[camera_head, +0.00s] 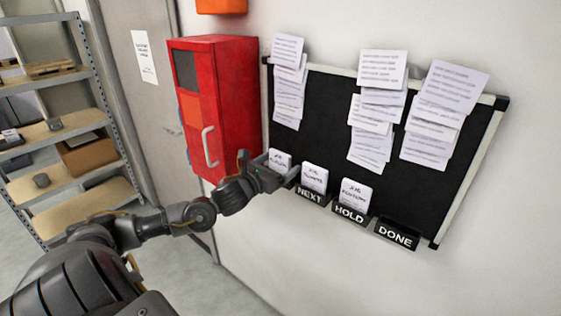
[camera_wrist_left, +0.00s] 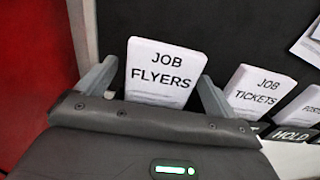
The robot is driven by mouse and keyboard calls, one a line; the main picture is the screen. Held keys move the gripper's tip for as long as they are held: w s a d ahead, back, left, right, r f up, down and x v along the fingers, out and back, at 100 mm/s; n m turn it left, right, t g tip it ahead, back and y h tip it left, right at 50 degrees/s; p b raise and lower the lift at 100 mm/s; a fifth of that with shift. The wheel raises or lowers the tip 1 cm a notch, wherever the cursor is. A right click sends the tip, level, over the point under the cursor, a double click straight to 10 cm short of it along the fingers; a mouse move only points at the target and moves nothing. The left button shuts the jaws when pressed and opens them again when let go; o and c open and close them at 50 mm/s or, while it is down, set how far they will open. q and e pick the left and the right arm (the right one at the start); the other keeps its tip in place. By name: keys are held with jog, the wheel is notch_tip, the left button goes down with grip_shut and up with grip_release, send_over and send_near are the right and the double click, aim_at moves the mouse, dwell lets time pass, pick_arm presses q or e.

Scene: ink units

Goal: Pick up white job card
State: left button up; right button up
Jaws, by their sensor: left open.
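A white job card reading JOB FLYERS (camera_wrist_left: 160,72) stands upright at the left end of the row. My left gripper (camera_head: 277,174) is open, with one finger on each side of this card in the left wrist view; contact cannot be told. The card's top shows behind the gripper in the head view (camera_head: 279,158). A second white card, JOB TICKETS (camera_head: 314,177), stands in the NEXT holder (camera_head: 309,196). A third (camera_head: 355,193) stands in the HOLD holder (camera_head: 349,214). The flyers card's lower edge and its holder are hidden by my gripper. My right gripper is not in view.
The DONE holder (camera_head: 396,235) at the right shows no card. A black board (camera_head: 327,110) with pinned paper sheets (camera_head: 443,95) is on the wall above. A red cabinet (camera_head: 236,100) stands out close to the left of my gripper. Shelves (camera_head: 65,130) are at far left.

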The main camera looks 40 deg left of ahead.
pick_arm(q)
jog(key=shift+w, duration=0.4)
jog(key=shift+f, duration=0.1)
jog(key=c, duration=1.1)
